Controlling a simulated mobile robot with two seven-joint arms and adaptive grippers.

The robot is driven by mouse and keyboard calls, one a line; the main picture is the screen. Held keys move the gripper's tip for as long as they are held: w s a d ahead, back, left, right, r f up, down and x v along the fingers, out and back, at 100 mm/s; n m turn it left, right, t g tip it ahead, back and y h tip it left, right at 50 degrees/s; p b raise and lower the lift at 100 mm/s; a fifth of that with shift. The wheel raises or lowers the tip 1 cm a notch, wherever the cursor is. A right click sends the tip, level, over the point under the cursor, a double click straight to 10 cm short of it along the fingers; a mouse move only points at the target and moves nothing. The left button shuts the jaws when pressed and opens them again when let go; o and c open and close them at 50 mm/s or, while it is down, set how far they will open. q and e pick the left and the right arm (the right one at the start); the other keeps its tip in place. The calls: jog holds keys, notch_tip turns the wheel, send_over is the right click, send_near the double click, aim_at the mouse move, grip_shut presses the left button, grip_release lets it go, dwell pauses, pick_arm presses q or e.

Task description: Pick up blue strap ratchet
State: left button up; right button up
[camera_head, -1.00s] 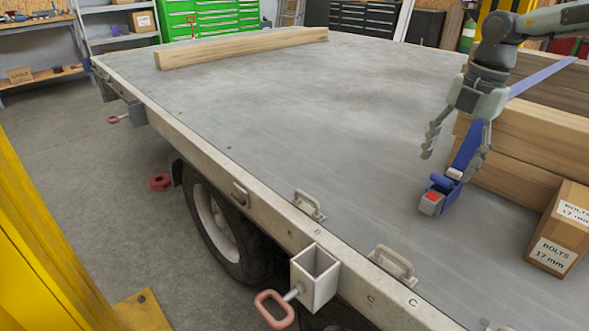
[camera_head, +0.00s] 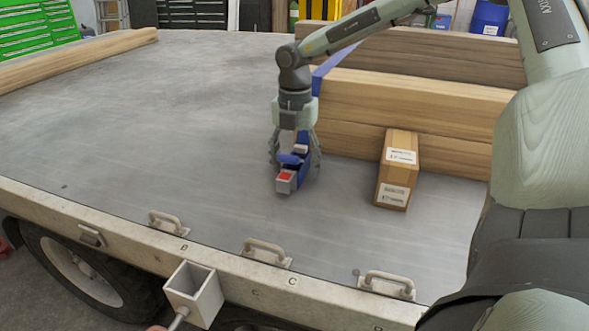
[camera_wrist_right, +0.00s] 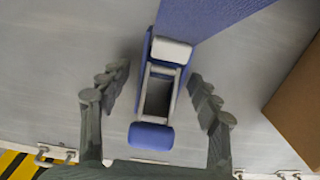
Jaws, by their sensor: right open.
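The blue strap ratchet (camera_head: 288,175) lies on the grey trailer bed in front of the stacked timber. It has a blue body, a grey end and a red patch. A blue strap (camera_head: 322,72) runs from it up over the timber. My right gripper (camera_head: 295,162) is above the ratchet, pointing down, with its fingers spread on either side of it. In the right wrist view the ratchet (camera_wrist_right: 158,95) lies between the two open fingers, with a visible gap on each side. My left gripper is not in view.
Stacked timber beams (camera_head: 400,105) stand behind the ratchet. A cardboard bolt box (camera_head: 398,170) stands to its right. Metal handles (camera_head: 267,250) line the trailer's near edge. A long beam (camera_head: 80,60) lies at the far left. The bed (camera_head: 150,120) left of the ratchet is clear.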

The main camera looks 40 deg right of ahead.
jog(key=shift+c, duration=0.5)
grip_shut()
jog(key=shift+r, duration=0.1)
